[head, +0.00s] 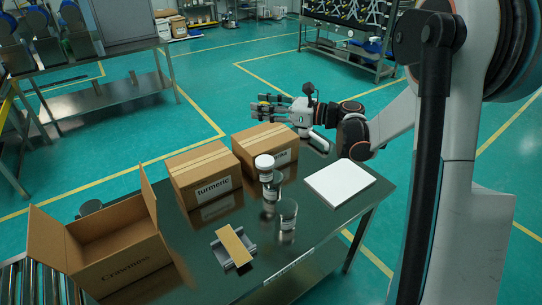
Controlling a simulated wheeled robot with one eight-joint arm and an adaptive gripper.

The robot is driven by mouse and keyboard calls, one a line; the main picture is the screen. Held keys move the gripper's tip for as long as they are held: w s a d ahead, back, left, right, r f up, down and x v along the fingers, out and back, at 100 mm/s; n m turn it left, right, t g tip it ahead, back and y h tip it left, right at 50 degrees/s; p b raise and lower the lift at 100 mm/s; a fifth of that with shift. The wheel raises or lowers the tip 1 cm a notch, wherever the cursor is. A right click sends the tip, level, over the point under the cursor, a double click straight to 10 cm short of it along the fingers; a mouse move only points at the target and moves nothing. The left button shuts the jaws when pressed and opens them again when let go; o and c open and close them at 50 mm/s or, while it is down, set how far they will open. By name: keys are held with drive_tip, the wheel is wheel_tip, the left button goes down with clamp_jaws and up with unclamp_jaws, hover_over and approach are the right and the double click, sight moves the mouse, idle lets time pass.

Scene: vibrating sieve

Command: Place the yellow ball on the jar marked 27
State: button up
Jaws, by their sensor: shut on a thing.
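My gripper (268,106) is at the end of my arm, above and behind the boxes at the table's far side, fingers pointing left. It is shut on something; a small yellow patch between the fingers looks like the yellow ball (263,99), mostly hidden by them. Three jars stand in a row near the table's middle: a jar with a white lid (264,162), a clear glass jar (271,188) and another clear glass jar (288,215) nearest the camera. Their markings are too small to read, so I cannot tell which is 27. The gripper is well apart from the jars.
A closed turmeric carton (203,170) and another closed carton (265,144) stand behind the jars. A white slab (339,184) lies right, a grey holder with a tan strip (233,249) in front. An open carton (110,250) is at left. Dark steel table (315,243) shows bare patches.

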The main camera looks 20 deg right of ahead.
sight(267, 160)
wheel_tip(267, 160, down, 17)
drive_tip(key=b, duration=0.5)
drive_tip(key=shift+r, duration=0.2)
drive_tip(key=shift+f+b, duration=0.1)
drive_tip(key=shift+b, duration=0.2)
drive_tip(key=shift+f, duration=0.15)
drive_tip(key=o, duration=1.1)
drive_tip(key=shift+c, duration=0.2)
drive_tip(key=shift+r, duration=0.2)
drive_tip(key=shift+s+d+r, duration=0.1)
drive_tip(key=shift+d, duration=0.1)
drive_tip(key=p+v, duration=0.3)
drive_tip(key=v, duration=0.8)
drive_tip(key=shift+s+d, duration=0.15)
